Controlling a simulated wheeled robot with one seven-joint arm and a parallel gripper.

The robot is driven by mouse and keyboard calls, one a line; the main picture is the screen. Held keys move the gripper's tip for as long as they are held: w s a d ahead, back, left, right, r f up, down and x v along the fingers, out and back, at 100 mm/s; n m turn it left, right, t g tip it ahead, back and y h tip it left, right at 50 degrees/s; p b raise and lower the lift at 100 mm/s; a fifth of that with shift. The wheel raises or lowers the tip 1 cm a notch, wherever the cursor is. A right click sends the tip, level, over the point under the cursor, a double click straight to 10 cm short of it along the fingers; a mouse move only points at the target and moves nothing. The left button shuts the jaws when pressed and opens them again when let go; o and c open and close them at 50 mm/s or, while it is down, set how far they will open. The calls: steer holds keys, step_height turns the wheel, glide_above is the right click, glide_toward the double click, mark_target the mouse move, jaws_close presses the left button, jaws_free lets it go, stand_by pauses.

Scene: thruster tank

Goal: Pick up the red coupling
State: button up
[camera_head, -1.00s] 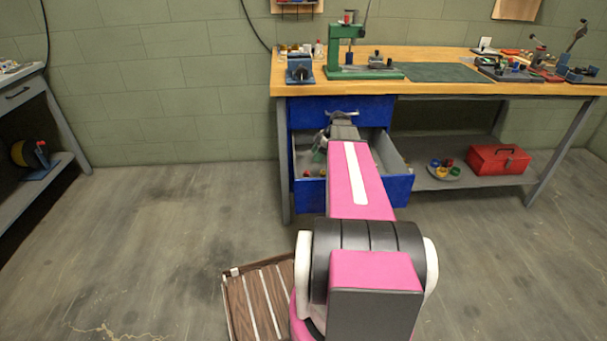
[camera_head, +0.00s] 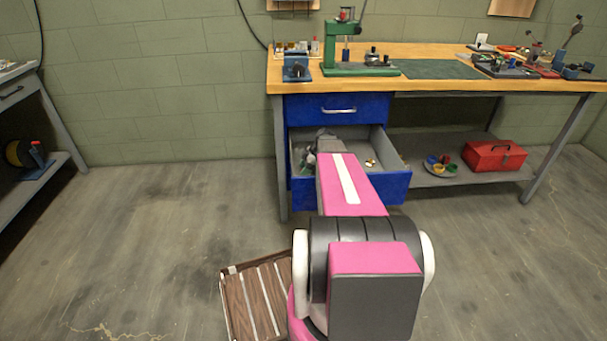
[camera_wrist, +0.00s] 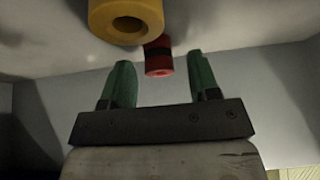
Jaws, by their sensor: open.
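The red coupling (camera_wrist: 158,57), a small red cylinder with a dark band, shows in the wrist view between and just beyond my fingertips. My gripper (camera_wrist: 160,68) has green fingers spread apart, with nothing held between them. Contact between the fingers and the coupling cannot be made out. In the head view my arm reaches into the open blue drawer (camera_head: 362,187) under the workbench. There my arm hides part of the drawer, and I cannot make out the coupling.
A yellow hollow cylinder (camera_wrist: 127,20) lies close to the coupling in the wrist view. The drawer's grey walls surround the gripper. The closed upper drawer (camera_head: 340,108) is just above. A red toolbox (camera_head: 493,156) and a dish of coloured parts (camera_head: 438,168) stand on the lower shelf.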

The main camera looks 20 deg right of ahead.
steer(key=shift+w+a+f, duration=0.1)
steer(key=shift+a+f, duration=0.2)
steer(key=shift+f, duration=0.2)
steer(key=c, duration=1)
